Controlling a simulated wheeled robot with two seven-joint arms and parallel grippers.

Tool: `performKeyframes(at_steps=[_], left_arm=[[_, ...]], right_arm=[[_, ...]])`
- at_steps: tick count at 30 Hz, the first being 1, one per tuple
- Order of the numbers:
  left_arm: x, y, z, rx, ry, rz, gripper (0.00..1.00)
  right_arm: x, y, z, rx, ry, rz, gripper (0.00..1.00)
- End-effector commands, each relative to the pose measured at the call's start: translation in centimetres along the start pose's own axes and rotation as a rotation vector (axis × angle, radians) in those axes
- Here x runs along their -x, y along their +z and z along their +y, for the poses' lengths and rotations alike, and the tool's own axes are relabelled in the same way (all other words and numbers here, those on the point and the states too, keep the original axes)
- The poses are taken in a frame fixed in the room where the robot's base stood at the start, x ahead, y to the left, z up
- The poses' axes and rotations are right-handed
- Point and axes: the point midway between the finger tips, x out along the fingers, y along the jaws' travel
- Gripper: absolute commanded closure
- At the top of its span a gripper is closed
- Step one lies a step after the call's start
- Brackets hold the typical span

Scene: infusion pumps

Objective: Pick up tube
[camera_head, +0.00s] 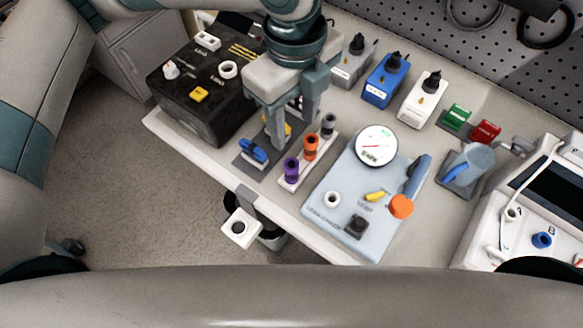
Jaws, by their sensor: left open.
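Several tubes stand in a row in a narrow white rack (289,184) on the table: a purple-capped tube (291,169), an orange-capped tube (310,147) and a grey-capped tube (328,124). My left gripper (295,134) points down just behind and left of the rack, above a dark pad (242,164). Its fingers are apart with no tube visible between them. A blue clip-like piece (254,150) lies on the pad, and a yellow piece (287,126) there is partly hidden by the fingers. My right gripper is not in view.
A black box (195,107) stands left of the gripper. A pale blue panel with a round gauge (376,145) lies to the right. A white device (540,215) stands far right. The table's front edge is close to the rack.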

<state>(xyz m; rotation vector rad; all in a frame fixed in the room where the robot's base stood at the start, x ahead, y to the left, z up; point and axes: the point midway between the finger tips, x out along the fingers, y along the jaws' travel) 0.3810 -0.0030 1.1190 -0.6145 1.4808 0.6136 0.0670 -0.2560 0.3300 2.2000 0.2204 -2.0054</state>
Motion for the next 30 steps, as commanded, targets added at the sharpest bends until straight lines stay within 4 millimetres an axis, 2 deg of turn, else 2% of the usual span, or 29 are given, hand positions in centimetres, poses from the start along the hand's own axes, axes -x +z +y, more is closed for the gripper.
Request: performKeyframes(at_steps=[8, 22, 27, 30], left_arm=[[-1.9, 0.0, 0.1, 0.0, 0.003, 0.001, 0.54], [-9.9, 0.0, 0.1, 0.001, 0.004, 0.002, 0.54], [-11.8, 0.0, 0.1, 0.001, 0.002, 0.001, 0.54], [-12.2, 0.0, 0.0, 0.0, 0.001, 0.001, 0.54]], right_arm=[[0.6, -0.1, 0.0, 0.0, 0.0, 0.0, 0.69], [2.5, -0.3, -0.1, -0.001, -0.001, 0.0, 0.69], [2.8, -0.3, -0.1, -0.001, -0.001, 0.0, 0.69], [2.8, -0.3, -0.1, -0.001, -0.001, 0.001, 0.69]])
